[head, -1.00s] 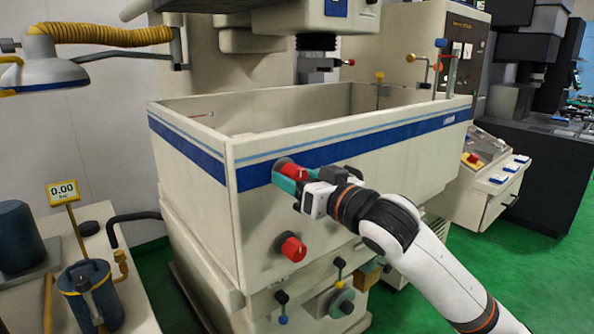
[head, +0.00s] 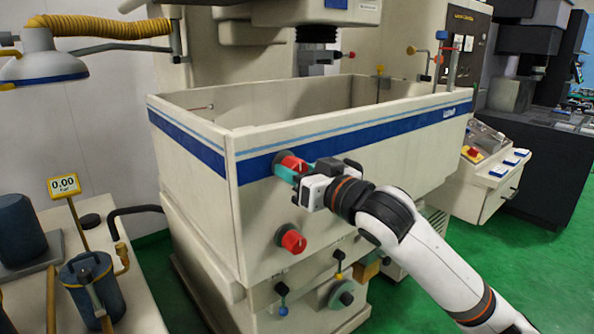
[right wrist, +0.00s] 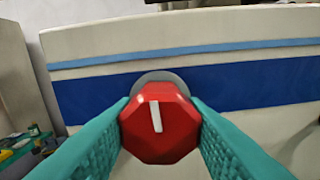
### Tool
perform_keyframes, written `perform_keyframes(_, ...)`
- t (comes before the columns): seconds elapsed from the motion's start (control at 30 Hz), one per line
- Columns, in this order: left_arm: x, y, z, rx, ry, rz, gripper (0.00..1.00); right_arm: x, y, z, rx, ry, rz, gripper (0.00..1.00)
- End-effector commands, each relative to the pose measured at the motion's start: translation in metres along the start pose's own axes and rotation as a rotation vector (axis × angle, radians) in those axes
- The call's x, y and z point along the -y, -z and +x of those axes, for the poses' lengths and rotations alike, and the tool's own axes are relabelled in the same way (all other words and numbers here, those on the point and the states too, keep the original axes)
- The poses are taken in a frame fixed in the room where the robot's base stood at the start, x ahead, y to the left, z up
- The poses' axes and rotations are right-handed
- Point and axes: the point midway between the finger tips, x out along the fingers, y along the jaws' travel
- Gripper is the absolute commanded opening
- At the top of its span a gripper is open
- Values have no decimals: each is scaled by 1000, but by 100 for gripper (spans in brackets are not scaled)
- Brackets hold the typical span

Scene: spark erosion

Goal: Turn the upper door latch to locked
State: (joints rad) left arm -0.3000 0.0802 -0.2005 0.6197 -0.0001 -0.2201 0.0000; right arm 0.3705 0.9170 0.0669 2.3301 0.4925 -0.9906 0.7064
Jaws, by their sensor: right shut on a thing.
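The upper door latch is a red faceted knob (head: 292,165) on a grey round base, on the blue stripe of the tank's front wall. In the right wrist view the knob (right wrist: 158,125) shows a white mark that stands nearly upright, leaning slightly. My right gripper (head: 290,170) is shut on this knob, with a teal finger on each side of it (right wrist: 160,128). A lower red knob (head: 292,241) sits below on the same wall, free of any gripper. My left gripper is not in view.
The cream tank (head: 350,150) is open at the top. Small levers and a handwheel (head: 342,295) lie below the knobs. A side table with a blue canister (head: 88,285) and a 0.00 gauge (head: 64,185) stands at left.

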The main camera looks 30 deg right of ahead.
Motion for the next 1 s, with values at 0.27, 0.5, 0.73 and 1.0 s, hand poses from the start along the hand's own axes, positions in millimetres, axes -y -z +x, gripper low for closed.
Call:
perform_keyframes(0.27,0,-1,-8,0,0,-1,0,0,-1,0,-2,2,-192,15)
perform_keyframes(0.5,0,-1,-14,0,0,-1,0,1,-1,0,-3,1,-418,15)
perform_keyframes(0.73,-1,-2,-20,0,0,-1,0,1,-1,0,-2,0,-638,15)
perform_keyframes(1.0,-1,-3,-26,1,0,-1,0,1,-1,0,-2,0,-894,15)
